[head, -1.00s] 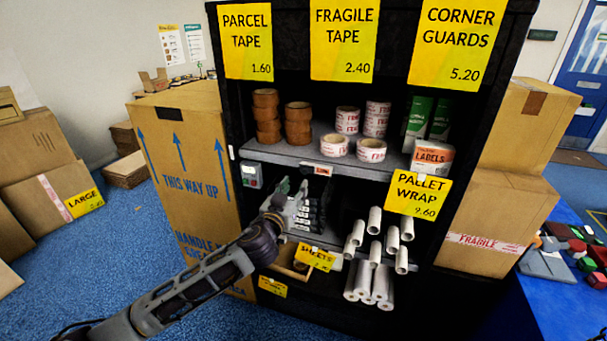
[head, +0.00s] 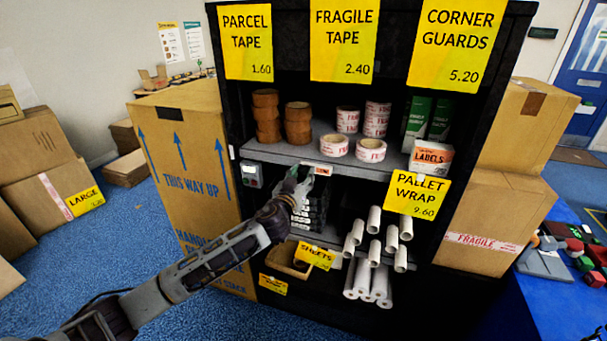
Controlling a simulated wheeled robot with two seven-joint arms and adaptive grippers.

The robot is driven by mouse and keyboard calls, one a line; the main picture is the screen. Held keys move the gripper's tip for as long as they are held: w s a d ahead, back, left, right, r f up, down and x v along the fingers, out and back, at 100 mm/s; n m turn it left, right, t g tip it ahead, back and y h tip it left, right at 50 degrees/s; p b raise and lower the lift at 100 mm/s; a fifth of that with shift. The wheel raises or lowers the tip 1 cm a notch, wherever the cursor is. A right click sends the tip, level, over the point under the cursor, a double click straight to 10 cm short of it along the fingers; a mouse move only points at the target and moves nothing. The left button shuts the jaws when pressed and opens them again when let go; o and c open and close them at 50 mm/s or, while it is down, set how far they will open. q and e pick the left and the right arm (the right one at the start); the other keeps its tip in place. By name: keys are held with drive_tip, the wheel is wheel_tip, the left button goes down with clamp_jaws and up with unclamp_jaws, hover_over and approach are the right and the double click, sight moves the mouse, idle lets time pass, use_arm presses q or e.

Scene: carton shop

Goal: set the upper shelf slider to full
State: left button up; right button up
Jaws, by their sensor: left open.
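The upper shelf (head: 276,151) of the black cabinet carries tapes, green tubes and a labels box. On its front edge sits a small pale strip with a red-orange marking (head: 323,171), probably the slider; its setting is too small to read. A small grey box with a greenish display (head: 251,174) is at the shelf's left end. My left gripper (head: 306,174) is open, just below the shelf's front edge, close to the left end of the strip. I cannot tell whether it touches. My right gripper is out of view.
Dark stacked items (head: 312,213) lie behind and below my gripper. White rolls (head: 374,222) stand lower right, and the PALLET WRAP sign (head: 417,194) hangs to the right. A tall carton (head: 185,160) stands left of the cabinet.

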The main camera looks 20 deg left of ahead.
use_arm(q)
drive_tip(key=shift+w, duration=0.75)
clamp_jaws()
